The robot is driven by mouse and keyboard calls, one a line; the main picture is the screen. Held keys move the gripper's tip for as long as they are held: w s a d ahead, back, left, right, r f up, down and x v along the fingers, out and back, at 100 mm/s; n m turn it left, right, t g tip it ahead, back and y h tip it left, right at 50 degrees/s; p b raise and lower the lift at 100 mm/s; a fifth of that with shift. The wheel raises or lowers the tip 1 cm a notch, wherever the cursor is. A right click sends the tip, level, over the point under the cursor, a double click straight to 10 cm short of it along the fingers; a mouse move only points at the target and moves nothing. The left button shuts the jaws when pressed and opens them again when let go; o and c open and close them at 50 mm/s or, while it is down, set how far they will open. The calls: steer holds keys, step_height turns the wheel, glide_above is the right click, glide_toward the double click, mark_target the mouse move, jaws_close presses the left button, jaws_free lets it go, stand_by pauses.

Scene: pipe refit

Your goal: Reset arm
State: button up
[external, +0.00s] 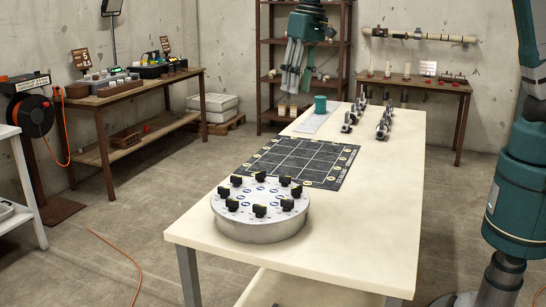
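My gripper (293,82) hangs fingers down in the air above the far part of the long pale table (380,220). It is small in the picture, and I cannot tell how far apart its fingers are. I see nothing clearly held in it. My green arm stands at the right edge of the view.
A round grey base (260,225) with several black clips stands at the table's near end. Behind it lies a dark gridded mat (292,163). A green cylinder (320,104) and rows of metal fittings (352,117) stand farther back. The table's right front is clear.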

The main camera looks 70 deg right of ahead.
steer(key=s+d+r+n+t, duration=0.1)
steer(key=s+d+r+t, duration=0.15)
steer(key=s+d, duration=0.7)
steer(key=s+d+r+n+t, duration=0.1)
steer(key=s+d+r, duration=0.3)
steer(key=s+d, duration=0.55)
steer(key=s+d+f+n+t, duration=0.1)
steer(key=s+d+f, duration=0.2)
steer(key=s, duration=0.6)
steer(key=s+d+f+n+t, duration=0.1)
steer(key=s+d+f, duration=0.3)
steer(key=s+d, duration=0.4)
steer(key=shift+s+d+n+h, duration=0.15)
steer(key=shift+s+n+h, duration=0.15)
steer(key=shift+s, duration=0.9)
stand_by(1.3)
